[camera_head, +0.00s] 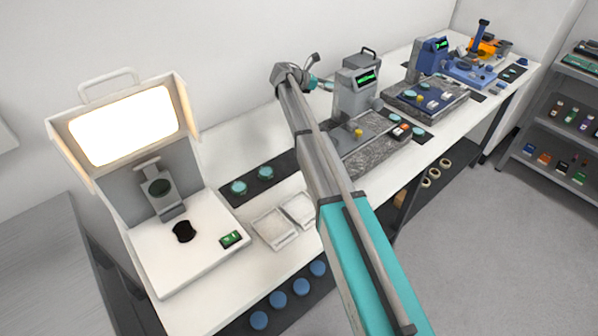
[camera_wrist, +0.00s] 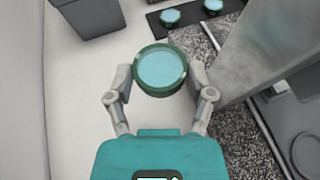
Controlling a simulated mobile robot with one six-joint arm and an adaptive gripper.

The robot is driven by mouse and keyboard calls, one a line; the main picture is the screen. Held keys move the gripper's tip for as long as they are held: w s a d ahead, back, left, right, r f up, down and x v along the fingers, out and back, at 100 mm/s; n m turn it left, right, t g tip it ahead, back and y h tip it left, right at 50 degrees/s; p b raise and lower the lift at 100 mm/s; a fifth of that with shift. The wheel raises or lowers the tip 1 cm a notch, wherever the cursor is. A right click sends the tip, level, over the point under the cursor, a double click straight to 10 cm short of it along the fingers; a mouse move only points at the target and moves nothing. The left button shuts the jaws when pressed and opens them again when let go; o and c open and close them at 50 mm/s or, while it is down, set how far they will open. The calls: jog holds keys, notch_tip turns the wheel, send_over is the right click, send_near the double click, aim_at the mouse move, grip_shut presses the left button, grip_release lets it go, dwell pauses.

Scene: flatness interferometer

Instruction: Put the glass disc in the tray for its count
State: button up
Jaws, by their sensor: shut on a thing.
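My gripper (camera_wrist: 160,84) is shut on a glass disc (camera_wrist: 161,69) with a pale blue face and a dark green rim, one finger on each side. The disc is held above the white bench in the wrist view. In the head view my gripper is beyond my arm, near the grey instrument, and the held disc is small and hard to make out. Two white trays (camera_head: 271,229) (camera_head: 299,209) lie side by side on the bench, right of the interferometer (camera_head: 165,262) with its bright screen (camera_head: 124,126). My arm partly covers the right tray.
Similar discs (camera_head: 238,187) (camera_head: 265,173) sit on a dark mat behind the trays. A small green display (camera_head: 231,239) is on the interferometer base. Blue discs (camera_head: 280,301) line the front. A grey instrument (camera_head: 357,92) with a granite plate (camera_head: 362,152) stands right of my arm.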

aim_at(326, 85)
notch_tip(326, 85, up, 18)
jog(key=p, duration=1.7)
jog(key=shift+s+f, duration=0.1)
jog(key=shift+f, duration=0.05)
